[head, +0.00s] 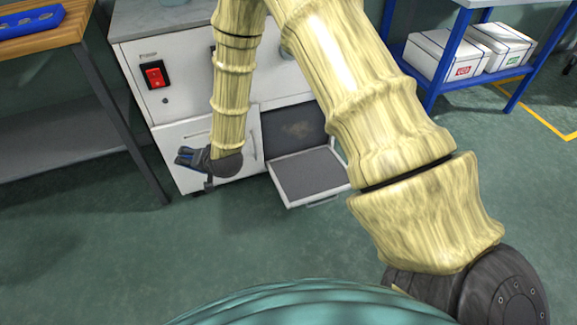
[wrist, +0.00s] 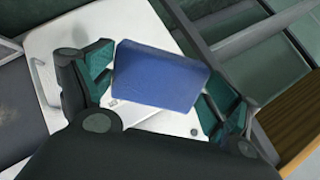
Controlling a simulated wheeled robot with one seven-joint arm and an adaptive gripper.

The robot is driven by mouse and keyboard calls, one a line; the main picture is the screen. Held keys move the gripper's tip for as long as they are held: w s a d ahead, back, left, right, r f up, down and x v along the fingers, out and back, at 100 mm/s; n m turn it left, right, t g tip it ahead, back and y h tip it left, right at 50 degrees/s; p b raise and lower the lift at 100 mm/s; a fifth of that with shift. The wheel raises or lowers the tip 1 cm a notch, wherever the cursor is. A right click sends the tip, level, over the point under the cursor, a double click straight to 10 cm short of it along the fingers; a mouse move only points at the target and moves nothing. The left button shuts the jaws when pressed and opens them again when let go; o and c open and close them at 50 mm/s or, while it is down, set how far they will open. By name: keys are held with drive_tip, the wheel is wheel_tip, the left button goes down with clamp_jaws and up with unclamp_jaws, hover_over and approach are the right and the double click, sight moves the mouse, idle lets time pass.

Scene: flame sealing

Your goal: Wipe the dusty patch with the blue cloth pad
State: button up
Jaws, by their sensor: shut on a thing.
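The blue cloth pad (wrist: 157,76) sits between the two fingers of my gripper (wrist: 155,85) in the wrist view, and the gripper is shut on it. In the head view my gripper (head: 190,158) is low at the left, in front of the closed white front of the cabinet. Only a little blue of the pad shows there. The dusty patch (head: 297,130) is a dull brownish smudge on the dark surface inside the cabinet's open compartment. It lies to the right of my gripper, and the pad is apart from it.
The white cabinet (head: 130,62) has a red switch (head: 155,74). A grey-lined open door (head: 308,172) juts out below the compartment. A wooden-topped bench (head: 45,38) stands left, and a blue shelf (head: 436,92) with white boxes right. The green floor in front is clear.

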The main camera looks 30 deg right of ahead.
drive_tip(key=d+f+m+t+h+b, duration=0.1)
drive_tip(key=d+f+m+t+b, duration=0.15)
drive_tip(key=d+f+b, duration=0.45)
drive_tip(key=m+t+h+b, duration=0.3)
drive_tip(key=t+h+b, duration=0.25)
drive_tip(key=b, duration=0.35)
approach(279, 139)
drive_tip(key=shift+s+a+r, duration=0.15)
drive_tip(key=shift+s+a, duration=0.25)
drive_tip(key=shift+a, duration=0.05)
drive_tip(key=shift+s+a+r, duration=0.2)
drive_tip(key=shift+s+a, duration=0.15)
drive_tip(key=shift+a, duration=0.15)
drive_tip(key=shift+d+f, duration=0.1)
drive_tip(key=shift+d, duration=0.45)
drive_tip(key=shift+w+d+f+g+h+b, duration=0.1)
drive_tip(key=shift+w+d+g+h+b, duration=0.1)
drive_tip(key=shift+w+b, duration=0.35)
drive_tip(key=shift+w+d+f+g+h+b, duration=0.15)
drive_tip(key=shift+w+b, duration=0.25)
drive_tip(key=shift+w, duration=0.3)
drive_tip(key=shift+b+x, duration=0.8)
drive_tip(key=shift+x, duration=0.85)
drive_tip(key=shift+w+d+r, duration=0.1)
drive_tip(key=shift+w, duration=0.4)
drive_tip(key=shift+w+d+r, duration=0.1)
drive_tip(key=shift+w+r, duration=0.05)
drive_tip(key=shift+w, duration=0.4)
drive_tip(key=shift+d, duration=0.1)
